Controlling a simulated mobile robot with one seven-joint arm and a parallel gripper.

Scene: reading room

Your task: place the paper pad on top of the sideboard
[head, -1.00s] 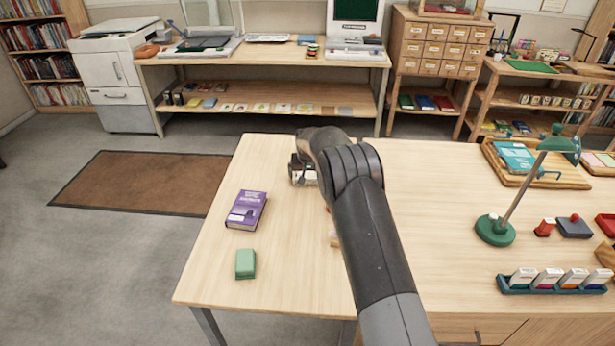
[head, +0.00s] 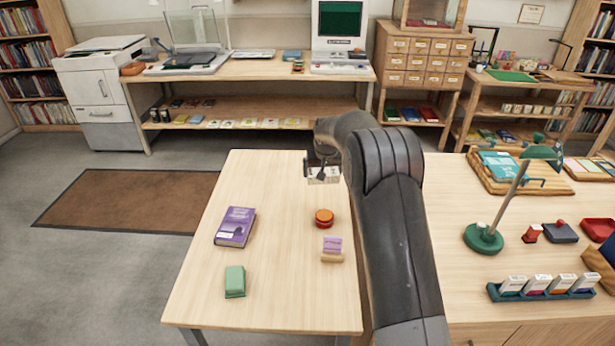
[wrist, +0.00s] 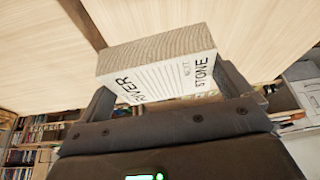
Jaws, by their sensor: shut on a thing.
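The paper pad (wrist: 160,80) is a pale block with ruled lines and black lettering on one face and layered edges. My gripper (wrist: 168,100) is shut on it, a finger at each end. In the head view the pad (head: 322,175) shows as a small whitish block under my gripper (head: 322,163), over the far part of the near table. The back wall has a long wooden unit (head: 255,70) with a lower shelf, and a wooden unit with a green mat (head: 520,75) stands at the right. I cannot tell which is the sideboard.
The near table (head: 275,290) carries a purple book (head: 235,227), a green block (head: 235,282), an orange round thing (head: 324,217) and a lilac-topped block (head: 332,246). A green lamp (head: 483,238) stands to the right.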

